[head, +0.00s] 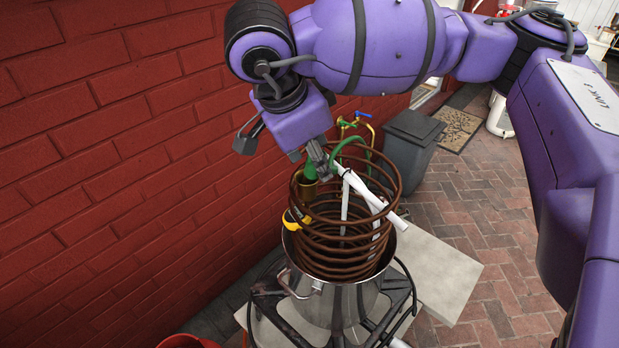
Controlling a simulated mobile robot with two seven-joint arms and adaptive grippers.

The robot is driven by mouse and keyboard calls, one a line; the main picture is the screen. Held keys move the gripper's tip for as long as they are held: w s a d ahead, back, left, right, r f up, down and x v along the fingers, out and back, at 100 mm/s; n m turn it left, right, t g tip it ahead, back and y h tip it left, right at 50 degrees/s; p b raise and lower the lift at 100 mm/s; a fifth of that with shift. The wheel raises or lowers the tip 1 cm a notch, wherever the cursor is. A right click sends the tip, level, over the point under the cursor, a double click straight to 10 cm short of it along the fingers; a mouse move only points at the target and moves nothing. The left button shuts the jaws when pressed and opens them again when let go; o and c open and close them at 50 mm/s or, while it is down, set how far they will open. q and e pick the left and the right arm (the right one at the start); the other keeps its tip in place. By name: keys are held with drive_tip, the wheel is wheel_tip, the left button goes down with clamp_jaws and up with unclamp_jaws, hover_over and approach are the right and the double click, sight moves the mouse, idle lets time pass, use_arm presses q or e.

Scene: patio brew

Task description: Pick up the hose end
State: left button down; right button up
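My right gripper (320,162) hangs from the purple arm, over the upper left of a copper coil (347,256). A green hose (349,143) arches just to the right of its fingers. A short green piece (310,171) with a brass fitting (308,188), perhaps the hose end, shows just below the fingers, at the coil's left rim. The fingers overlap the hose in this view, so whether they touch it or are closed around it is unclear. My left gripper is not in view.
The coil stands in a steel pot (338,306) on a dark metal stand (263,292). White tubes (367,190) cross the coil. A brick wall (110,150) lies close on the left. A grey bin (411,140) stands behind. The paving (500,250) on the right is clear.

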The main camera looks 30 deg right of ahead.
drive_tip(key=shift+d+f, duration=0.2)
drive_tip(key=shift+f, duration=0.3)
clamp_jaws()
